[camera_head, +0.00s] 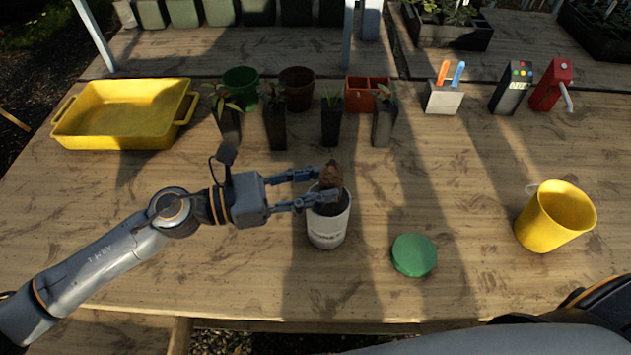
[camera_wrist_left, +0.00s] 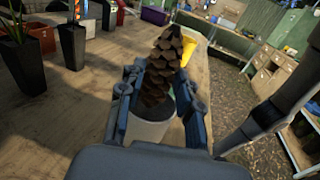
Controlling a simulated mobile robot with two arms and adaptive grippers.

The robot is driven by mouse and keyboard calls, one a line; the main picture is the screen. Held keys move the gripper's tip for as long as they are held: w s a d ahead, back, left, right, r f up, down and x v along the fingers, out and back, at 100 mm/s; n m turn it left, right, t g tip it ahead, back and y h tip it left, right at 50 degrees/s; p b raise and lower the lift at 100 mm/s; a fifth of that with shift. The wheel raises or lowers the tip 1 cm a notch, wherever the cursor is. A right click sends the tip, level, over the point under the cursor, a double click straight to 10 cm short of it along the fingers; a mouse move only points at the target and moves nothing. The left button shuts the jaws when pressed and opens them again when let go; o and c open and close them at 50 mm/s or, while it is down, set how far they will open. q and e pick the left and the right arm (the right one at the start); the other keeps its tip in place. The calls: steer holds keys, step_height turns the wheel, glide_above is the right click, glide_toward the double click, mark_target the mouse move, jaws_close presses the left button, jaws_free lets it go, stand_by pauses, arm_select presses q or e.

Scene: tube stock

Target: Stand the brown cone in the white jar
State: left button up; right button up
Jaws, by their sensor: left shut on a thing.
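The brown cone (camera_head: 331,174) is a scaly pine cone held upright between the fingers of my left gripper (camera_head: 318,186). It also shows in the left wrist view (camera_wrist_left: 163,62), between the two blue fingers. The white jar (camera_head: 328,228) stands upright on the table under the cone. The cone is over the jar's mouth, and its lower end is hidden by a finger and the rim. I cannot tell how deep it reaches or whether it touches the jar. A round green lid (camera_head: 414,255) lies to the right of the jar. My right gripper is not in view.
Several potted seedlings (camera_head: 331,122) stand in a row behind the jar. A yellow tray (camera_head: 121,112) is at the back left. A label holder (camera_head: 443,97) and a red device (camera_head: 551,85) are at the back right.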

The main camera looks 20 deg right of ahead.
arm_select(q)
steer(key=o, duration=1.2)
step_height(320, 180, up, 6)
steer(key=p, duration=0.4)
steer(key=shift+p, duration=0.35)
stand_by(0.8)
